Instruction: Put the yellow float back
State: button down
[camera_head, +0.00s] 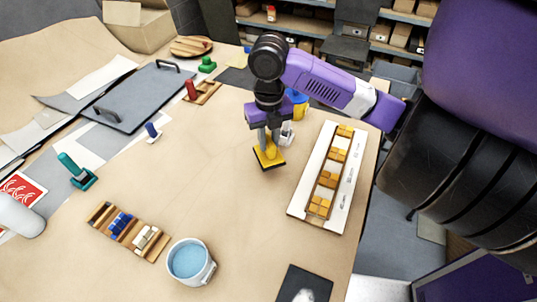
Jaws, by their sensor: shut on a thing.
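The yellow float (268,158) has a flat yellow base with a dark underside and sits near the middle of the table. My gripper (268,138) is above it, fingers pointing down, shut on its upper part. The fingers hide some of the float's grip. I cannot tell whether the base touches the table or hangs just above it.
A white panel (302,198) with wood-coloured tiles lies right of the float. A bucket of blue water (207,274) and a tile tray (158,255) stand in front. A grey board with handles (135,100) lies left. Bare table (215,195) lies between.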

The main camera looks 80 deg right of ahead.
aim_at(269, 156)
jog(key=shift+f+p, duration=0.3)
jog(key=shift+f, duration=2.85)
jog(key=shift+f, duration=0.15)
jog(key=c, duration=1.3)
grip_release()
jog(key=shift+o, duration=0.2)
